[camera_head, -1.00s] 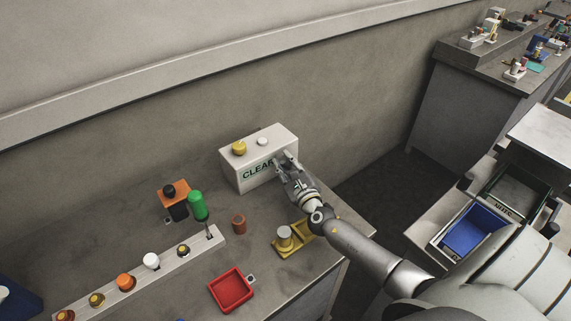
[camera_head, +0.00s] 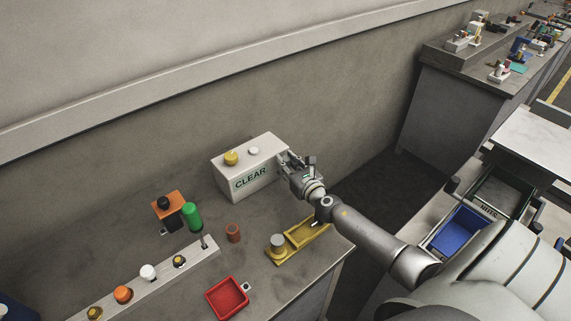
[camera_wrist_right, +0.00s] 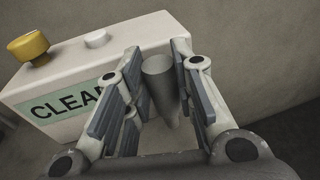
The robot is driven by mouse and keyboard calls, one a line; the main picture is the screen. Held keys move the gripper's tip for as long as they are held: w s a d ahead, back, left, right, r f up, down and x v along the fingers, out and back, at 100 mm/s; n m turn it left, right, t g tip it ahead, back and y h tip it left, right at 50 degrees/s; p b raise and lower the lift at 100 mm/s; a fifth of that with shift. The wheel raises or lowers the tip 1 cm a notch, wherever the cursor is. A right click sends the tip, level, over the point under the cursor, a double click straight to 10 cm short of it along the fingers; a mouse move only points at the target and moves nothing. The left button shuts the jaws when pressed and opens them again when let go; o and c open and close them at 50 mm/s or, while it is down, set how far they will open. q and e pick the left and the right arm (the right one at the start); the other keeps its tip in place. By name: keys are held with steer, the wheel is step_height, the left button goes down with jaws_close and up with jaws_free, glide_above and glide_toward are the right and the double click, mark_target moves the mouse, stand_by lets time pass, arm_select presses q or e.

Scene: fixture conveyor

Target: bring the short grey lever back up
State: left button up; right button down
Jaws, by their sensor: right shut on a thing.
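The white box marked CLEAR (camera_head: 250,170) stands on the bench against the wall. In the right wrist view the short grey lever (camera_wrist_right: 160,88) is a plain grey cylinder at the box's right end, tilted, its wider end upward. My right gripper (camera_head: 288,161) is at that end of the box. In the right wrist view the gripper's fingers (camera_wrist_right: 157,58) stand on either side of the lever and are shut on it. The fingers hide the lever in the head view. My left gripper is not in view.
On the box top are a yellow knob (camera_head: 231,158) and a white button (camera_head: 253,151). A yellow fixture (camera_head: 305,233) lies below my right forearm. A green-handled lever (camera_head: 192,216), a brown cylinder (camera_head: 233,233) and a red tray (camera_head: 227,297) are to the left.

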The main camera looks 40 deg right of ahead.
steer(key=shift+d, duration=0.1)
stand_by(0.3)
steer(key=c, duration=1.2)
jaws_free()
steer(key=s+a+r, duration=0.1)
steer(key=s, duration=1)
steer(key=shift+s+a+r, duration=0.2)
steer(key=shift+s+r, duration=0.1)
steer(key=shift+s, duration=0.1)
